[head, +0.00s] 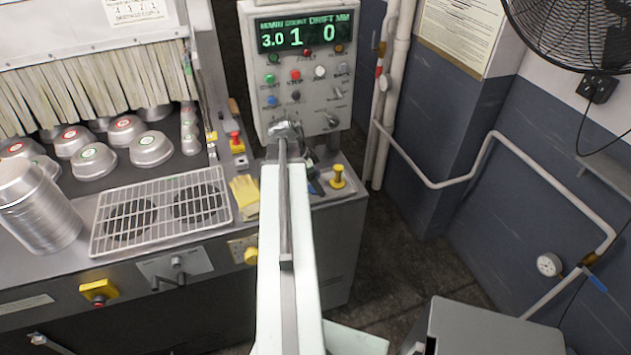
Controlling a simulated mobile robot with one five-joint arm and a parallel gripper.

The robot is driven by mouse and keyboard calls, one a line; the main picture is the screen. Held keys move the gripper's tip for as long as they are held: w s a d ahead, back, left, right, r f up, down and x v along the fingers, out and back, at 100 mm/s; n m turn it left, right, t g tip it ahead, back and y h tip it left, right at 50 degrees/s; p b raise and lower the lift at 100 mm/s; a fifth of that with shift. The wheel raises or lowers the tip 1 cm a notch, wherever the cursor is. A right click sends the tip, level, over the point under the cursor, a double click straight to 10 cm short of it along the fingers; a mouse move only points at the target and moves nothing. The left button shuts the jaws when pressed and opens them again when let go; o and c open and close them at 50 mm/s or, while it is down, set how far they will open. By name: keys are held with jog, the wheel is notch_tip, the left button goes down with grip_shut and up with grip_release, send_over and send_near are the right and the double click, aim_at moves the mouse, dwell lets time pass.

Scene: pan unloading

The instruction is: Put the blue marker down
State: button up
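My white arm reaches up the middle of the head view to the right end of the machine's counter. My gripper (309,165) is a small dark shape at the arm's far end, in front of the control panel, and the arm partly hides it. A small dark-blue piece (315,186) shows just below it, over the counter near a yellow knob (338,177). It may be the blue marker, but it is too small to be sure. I cannot tell whether the fingers are closed on it or whether it touches the counter.
The control panel (303,89) stands close behind my gripper. Left of my arm are yellow gloves (245,196), a wire rack (160,246), stacked pans (37,212) and several upturned pans under a strip curtain (90,87). A grey box (490,328) stands at the lower right.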

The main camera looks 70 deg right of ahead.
jog(key=p+v, duration=1)
jog(key=v, duration=0.2)
jog(key=shift+p, duration=0.3)
jog(key=w+a+f+n+t, duration=0.1)
jog(key=w+a+n+t, duration=0.2)
jog(key=w+a+n, duration=1.6)
jog(key=w+a+n+y, duration=0.1)
jog(key=w+a+n, duration=0.2)
jog(key=a, duration=0.9)
jog(key=w+a+n+y, duration=0.1)
jog(key=w+a+n, duration=0.2)
jog(key=a, duration=0.8)
jog(key=w+a+n+y, duration=0.1)
jog(key=w+a+n, duration=0.2)
jog(key=a, duration=0.9)
jog(key=w+f, duration=0.1)
jog(key=w, duration=0.2)
jog(key=shift+w+a, duration=0.2)
jog(key=shift+a, duration=0.1)
